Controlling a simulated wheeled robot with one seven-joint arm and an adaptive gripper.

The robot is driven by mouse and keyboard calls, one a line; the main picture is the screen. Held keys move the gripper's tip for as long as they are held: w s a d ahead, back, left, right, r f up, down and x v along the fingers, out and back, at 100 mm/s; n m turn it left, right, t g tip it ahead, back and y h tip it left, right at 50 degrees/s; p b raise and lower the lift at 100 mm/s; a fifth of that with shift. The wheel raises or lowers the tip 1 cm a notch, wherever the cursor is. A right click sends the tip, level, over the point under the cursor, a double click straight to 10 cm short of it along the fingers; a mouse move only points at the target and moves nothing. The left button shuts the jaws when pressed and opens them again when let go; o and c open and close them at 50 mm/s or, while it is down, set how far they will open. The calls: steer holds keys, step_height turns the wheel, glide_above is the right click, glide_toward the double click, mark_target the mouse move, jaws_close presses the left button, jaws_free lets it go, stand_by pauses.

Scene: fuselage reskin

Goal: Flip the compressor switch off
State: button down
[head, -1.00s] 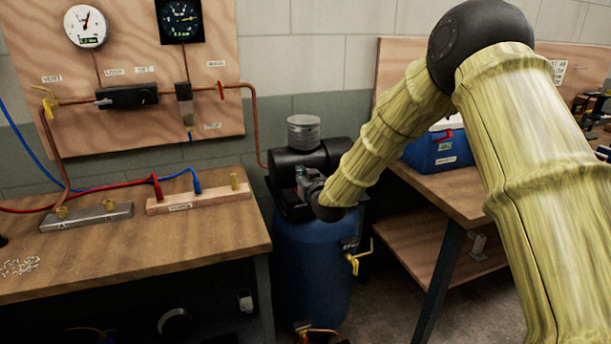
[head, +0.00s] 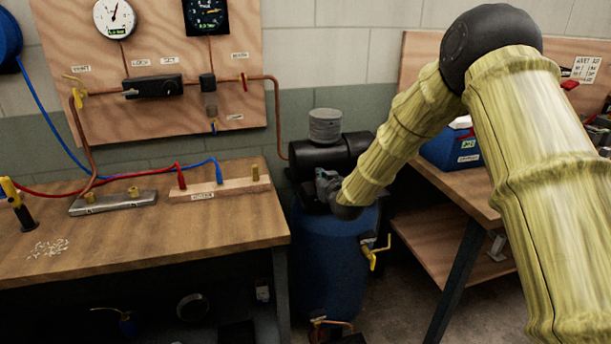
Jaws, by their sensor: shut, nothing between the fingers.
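The compressor (head: 333,255) stands on the floor between two benches. It has a blue upright tank with a black motor (head: 318,152) and a grey ribbed cylinder (head: 325,125) on top. My gripper (head: 324,180) is at the front of the black top part, close to it; I cannot tell whether it touches. The fingers look small and dark, and they are shut with nothing seen between them. The compressor switch cannot be made out; my gripper and wrist cover that area.
The left wooden bench (head: 150,235) carries a metal block (head: 113,203), a wooden strip and hoses. A gauge panel (head: 150,55) hangs above it. A yellow-handled valve (head: 376,252) sticks out from the tank's right. The right bench (head: 470,190) holds a blue box (head: 447,150).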

steer(key=shift+d+r, duration=0.1)
steer(key=shift+d, duration=0.05)
steer(key=r, duration=0.1)
steer(key=r+p, duration=0.1)
steer(key=r, duration=0.2)
steer(key=shift+w+a+p, duration=0.25)
steer(key=shift+p, duration=0.15)
steer(key=r+b+v, duration=0.1)
steer(key=b+v, duration=0.1)
steer(key=v, duration=0.8)
steer(key=shift+w+r, duration=0.15)
steer(key=shift+w, duration=0.05)
